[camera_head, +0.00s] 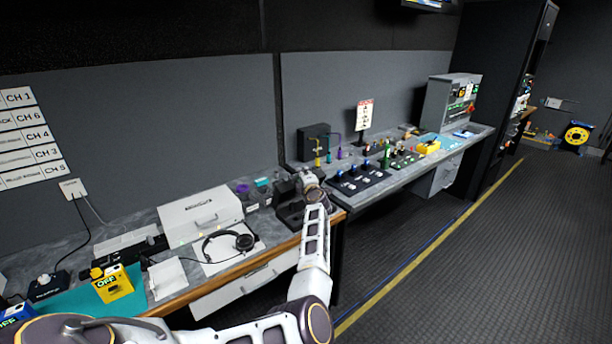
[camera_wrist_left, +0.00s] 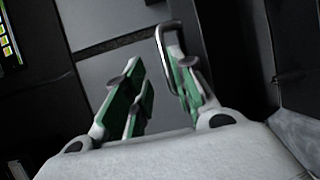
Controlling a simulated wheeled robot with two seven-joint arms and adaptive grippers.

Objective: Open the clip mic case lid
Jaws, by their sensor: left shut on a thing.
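A dark case (camera_head: 289,213), which looks like the clip mic case, sits at the right end of the near desk. A dark upright part (camera_head: 284,190) rises at its back; my gripper partly covers the case, so I cannot tell how far the lid stands open. My left gripper (camera_head: 306,182) is over the case. My right gripper is not in view.
Left of the case are small cups (camera_head: 262,186), a white box (camera_head: 201,214) and headphones (camera_head: 229,243). A second desk (camera_head: 400,176) with switch panels continues to the right. The floor (camera_head: 450,270) at right is clear.

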